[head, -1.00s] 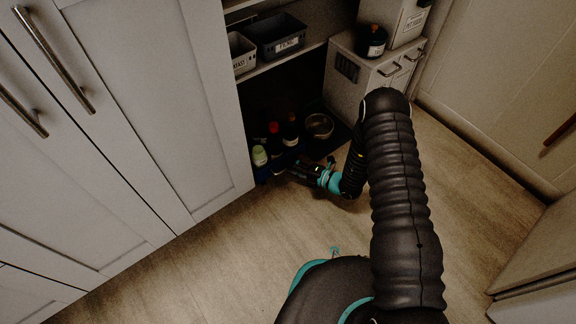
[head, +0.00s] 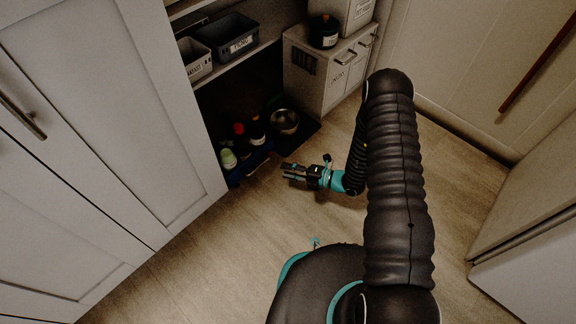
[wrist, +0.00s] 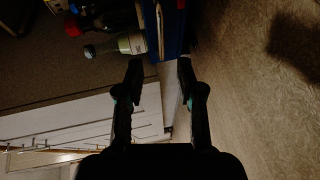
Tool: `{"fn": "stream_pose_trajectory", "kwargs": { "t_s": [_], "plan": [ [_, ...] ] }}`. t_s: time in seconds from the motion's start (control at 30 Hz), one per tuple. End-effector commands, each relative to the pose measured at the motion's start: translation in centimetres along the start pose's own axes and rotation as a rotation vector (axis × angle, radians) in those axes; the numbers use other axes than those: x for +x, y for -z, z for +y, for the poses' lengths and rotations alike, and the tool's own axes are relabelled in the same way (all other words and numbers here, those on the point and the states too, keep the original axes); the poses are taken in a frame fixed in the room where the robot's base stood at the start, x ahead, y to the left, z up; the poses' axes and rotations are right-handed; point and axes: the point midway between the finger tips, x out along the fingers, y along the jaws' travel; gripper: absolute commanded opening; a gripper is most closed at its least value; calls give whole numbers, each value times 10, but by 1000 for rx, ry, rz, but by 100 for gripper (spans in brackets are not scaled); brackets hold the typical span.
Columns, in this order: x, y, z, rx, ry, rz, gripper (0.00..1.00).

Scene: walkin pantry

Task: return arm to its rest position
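My gripper (head: 290,171) is low over the wooden floor, just in front of the open lower shelf of the cabinet. My black arm reaches down to it from the right. In the wrist view my gripper (wrist: 158,75) has its two fingers apart with nothing held between them. A blue crate (head: 250,162) with bottles stands on the shelf floor, to the left of the fingertips and apart from them. A pale-labelled bottle (wrist: 115,46) lies close beyond the fingers in the wrist view.
A metal bowl (head: 285,121) sits at the back of the lower shelf. Grey bins (head: 228,38) stand on the shelf above. A drawer cabinet (head: 325,75) carries a dark jar (head: 323,32). White doors (head: 95,120) line the left. The floor (head: 215,255) is clear.

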Motion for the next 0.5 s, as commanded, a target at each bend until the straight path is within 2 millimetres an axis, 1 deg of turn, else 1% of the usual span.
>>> {"fn": "stream_pose_trajectory", "kwargs": {
  "t_s": [0.3, 0.43, 0.5],
  "plan": [
    [0, 0, 0, -14, 0, 0, 37],
    [0, 1, -3, -105, 11, 3, 37],
    [0, 8, -7, -190, 27, 38, 37]
  ]
}}
